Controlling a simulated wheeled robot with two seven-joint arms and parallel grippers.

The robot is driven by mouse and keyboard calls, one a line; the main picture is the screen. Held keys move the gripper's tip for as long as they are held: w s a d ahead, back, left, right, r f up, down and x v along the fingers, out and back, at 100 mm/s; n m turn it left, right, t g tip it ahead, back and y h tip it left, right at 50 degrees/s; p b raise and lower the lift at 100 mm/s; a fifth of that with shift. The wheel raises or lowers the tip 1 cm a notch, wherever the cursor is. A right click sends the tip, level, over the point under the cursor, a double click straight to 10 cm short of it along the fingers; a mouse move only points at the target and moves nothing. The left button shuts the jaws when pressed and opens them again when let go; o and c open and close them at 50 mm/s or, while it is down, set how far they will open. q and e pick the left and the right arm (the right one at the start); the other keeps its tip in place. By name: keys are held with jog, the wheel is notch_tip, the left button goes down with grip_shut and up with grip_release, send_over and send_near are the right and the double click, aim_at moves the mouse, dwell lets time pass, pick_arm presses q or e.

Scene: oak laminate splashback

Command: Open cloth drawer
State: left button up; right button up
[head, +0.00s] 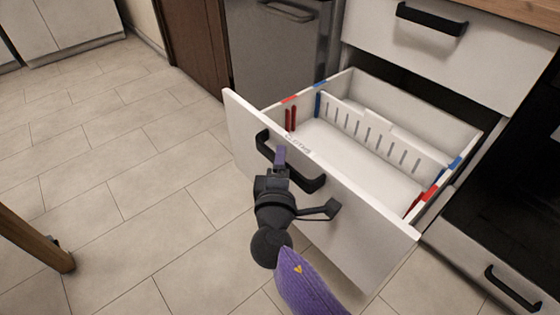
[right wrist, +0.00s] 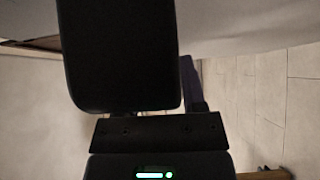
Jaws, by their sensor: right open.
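The cloth drawer (head: 330,190) stands pulled well out of the cabinet in the head view. My right gripper (head: 281,158) is open at the handle, with a purple finger over the handle's middle part. I cannot tell whether it touches the handle. In the right wrist view a purple finger (right wrist: 191,85) shows beside a large dark shape, which hides much of the drawer front. My left gripper is not in view.
The drawer holds a white slotted divider (head: 365,130) and red and blue clips. A closed drawer with a black handle (head: 432,18) is above. A grey appliance (head: 275,50) stands left, a dark oven right. A wooden leg (head: 35,240) stands at left; the tiled floor between is clear.

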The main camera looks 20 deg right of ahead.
jog(key=shift+o, duration=0.9)
jog(key=shift+r, duration=0.1)
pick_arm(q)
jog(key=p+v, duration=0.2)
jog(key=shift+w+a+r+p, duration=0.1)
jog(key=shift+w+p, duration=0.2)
pick_arm(e)
jog(key=v, duration=0.9)
jog(key=shift+s+a, duration=0.2)
jog(key=shift+s, duration=0.15)
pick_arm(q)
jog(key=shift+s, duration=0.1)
